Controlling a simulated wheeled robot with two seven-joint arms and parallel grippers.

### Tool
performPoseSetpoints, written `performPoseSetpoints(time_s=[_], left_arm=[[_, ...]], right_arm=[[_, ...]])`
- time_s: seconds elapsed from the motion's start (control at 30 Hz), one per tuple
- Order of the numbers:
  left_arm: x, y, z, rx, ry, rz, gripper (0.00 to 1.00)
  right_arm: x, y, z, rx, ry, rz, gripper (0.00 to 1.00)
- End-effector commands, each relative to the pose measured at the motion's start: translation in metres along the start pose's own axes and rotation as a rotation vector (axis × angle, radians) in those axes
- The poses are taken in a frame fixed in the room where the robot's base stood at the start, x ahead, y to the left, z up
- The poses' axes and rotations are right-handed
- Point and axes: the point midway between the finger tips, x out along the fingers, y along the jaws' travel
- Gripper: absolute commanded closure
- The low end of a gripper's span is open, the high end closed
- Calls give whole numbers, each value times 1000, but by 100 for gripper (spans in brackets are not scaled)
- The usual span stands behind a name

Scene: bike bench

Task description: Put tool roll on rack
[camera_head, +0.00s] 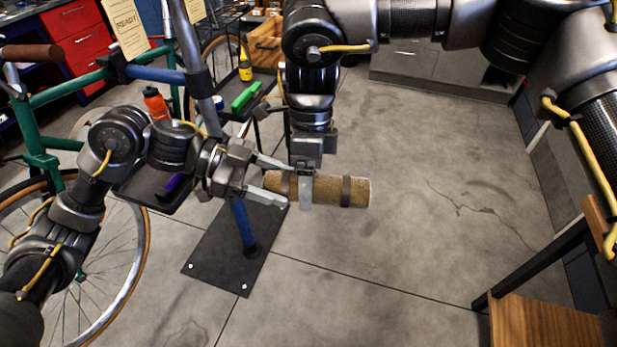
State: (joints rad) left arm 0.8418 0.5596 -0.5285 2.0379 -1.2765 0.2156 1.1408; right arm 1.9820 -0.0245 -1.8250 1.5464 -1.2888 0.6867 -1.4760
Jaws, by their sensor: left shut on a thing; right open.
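The tool roll (333,191), a tan-brown cylinder with dark straps, is held up level in front of me. My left gripper (281,184) comes from the left, with its fingers shut around the roll's left end. My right gripper (305,186) reaches down from above at the roll, just right of the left fingers. One of its fingers shows in front of the roll. It is open, and its other finger is hidden. The right end of the roll is free. I cannot tell for certain which structure is the rack.
A green bicycle (60,144) on a repair stand with a dark base plate (218,262) fills the left. Dark trays hold a green item (246,96) and a yellow bottle (245,71). A wooden-topped structure (545,324) stands lower right. The central-right floor is clear.

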Motion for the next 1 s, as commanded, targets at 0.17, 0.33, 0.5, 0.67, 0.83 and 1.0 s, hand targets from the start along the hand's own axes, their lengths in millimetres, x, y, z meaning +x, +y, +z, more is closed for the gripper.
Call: performPoseSetpoints(time_s=[0.17, 0.33, 0.5, 0.67, 0.83, 1.0], left_arm=[[0, 0, -1, 1, 2, -1, 77], [0, 0, -1, 1, 2, -1, 77], [0, 0, -1, 1, 2, -1, 77], [0, 0, -1, 1, 2, 0, 77], [0, 0, -1, 1, 2, 0, 33], [0, 0, 0, 1, 1, 0, 19]], right_arm=[[2, 0, 0, 0, 0, 1, 20], [2, 0, 0, 0, 0, 1, 26], [2, 0, 0, 0, 0, 1, 48], [2, 0, 0, 0, 0, 1, 69], [2, 0, 0, 0, -1, 0, 78], [2, 0, 0, 0, 0, 0, 79]])
